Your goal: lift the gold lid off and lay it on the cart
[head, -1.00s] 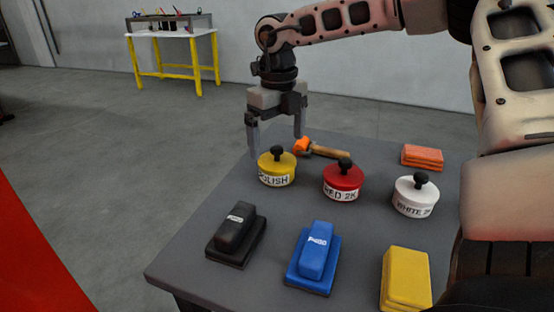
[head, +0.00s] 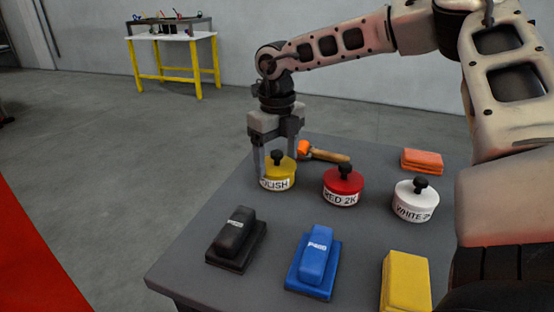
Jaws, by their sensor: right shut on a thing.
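The gold lid (head: 278,165) with its black knob sits on the round tin labelled POLISH (head: 280,184), on the grey cart top (head: 190,250). My right gripper (head: 276,170) points down over it, with one finger at each side of the lid. It is shut on the gold lid, and the lid still rests level on the tin. The fingers partly cover the label and the left edge. My left gripper is not in view.
A red tin (head: 343,192) and a white tin (head: 414,203) stand to the right. An orange-headed hammer (head: 325,155) lies behind. A black block (head: 237,238), a blue block (head: 314,262), a yellow block (head: 406,280) and orange pads (head: 422,161) lie around. The cart's left front is bare.

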